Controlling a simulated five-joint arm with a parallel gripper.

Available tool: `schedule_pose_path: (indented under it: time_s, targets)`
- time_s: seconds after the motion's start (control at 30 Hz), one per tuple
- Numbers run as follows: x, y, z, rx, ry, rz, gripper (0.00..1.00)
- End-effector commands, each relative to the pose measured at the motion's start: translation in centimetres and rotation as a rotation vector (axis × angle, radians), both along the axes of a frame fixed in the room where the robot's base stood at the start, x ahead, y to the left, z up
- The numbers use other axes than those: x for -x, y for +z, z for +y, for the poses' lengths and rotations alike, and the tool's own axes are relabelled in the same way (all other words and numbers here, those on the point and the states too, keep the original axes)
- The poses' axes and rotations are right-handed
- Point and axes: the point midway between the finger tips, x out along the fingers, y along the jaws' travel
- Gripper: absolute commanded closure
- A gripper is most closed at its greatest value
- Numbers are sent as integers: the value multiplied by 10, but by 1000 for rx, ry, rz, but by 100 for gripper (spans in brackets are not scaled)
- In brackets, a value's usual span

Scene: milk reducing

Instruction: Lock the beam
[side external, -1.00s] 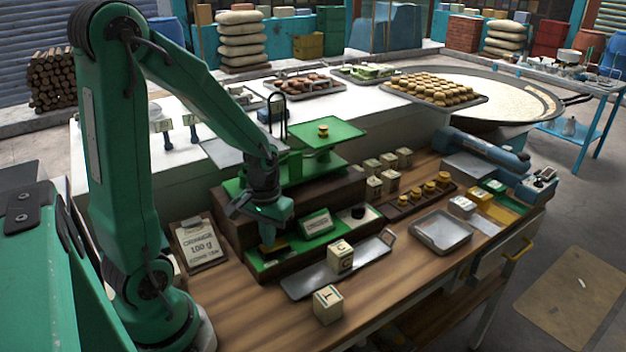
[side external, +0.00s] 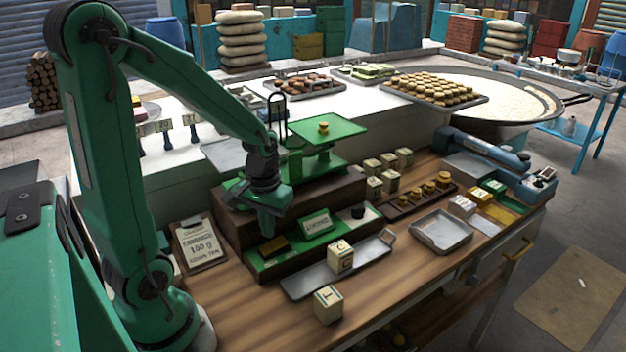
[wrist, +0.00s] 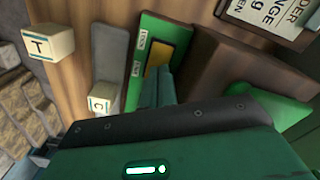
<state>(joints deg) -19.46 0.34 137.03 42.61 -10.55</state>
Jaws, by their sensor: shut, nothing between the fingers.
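A green two-pan balance stands on a dark wooden base on the table. Its right pan (side external: 324,131) holds a small brass weight. On the low green front strip (side external: 262,264) lies a yellow block-like slider (side external: 274,245), which I take for the beam lock. In the wrist view the slider (wrist: 156,62) lies beside two small white labels (wrist: 139,54), too small to read surely. My gripper (side external: 268,232) is shut and empty, pointing down just above and behind the slider. Its teal fingers (wrist: 160,88) appear close to the slider; I cannot tell whether they touch.
A grey tray (side external: 310,284) with a lettered cube (side external: 340,256) lies in front. Another cube (side external: 328,304) stands at the table's front. A clipboard (side external: 199,243) lies left of the base. Several cubes, brass weights and an empty tray (side external: 441,246) are to the right.

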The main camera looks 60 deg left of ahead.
Motion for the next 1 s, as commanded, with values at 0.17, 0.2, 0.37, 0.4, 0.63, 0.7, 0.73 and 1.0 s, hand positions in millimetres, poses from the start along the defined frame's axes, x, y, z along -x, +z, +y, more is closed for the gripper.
schedule_pose_path:
  time_s: [0.17,0.2,0.37,0.4,0.63,0.7,0.73,1.0]
  targets:
    - [0,11,0,-1,0,-2,100]
    - [0,13,0,-1,0,-2,100]
    - [0,22,0,-1,0,-2,100]
    - [0,24,0,-1,0,-2,100]
    - [0,36,0,-1,0,-1,100]
    - [0,38,0,-1,0,-1,100]
    - [0,38,0,-1,0,-1,100]
    - [0,39,0,0,0,0,100]
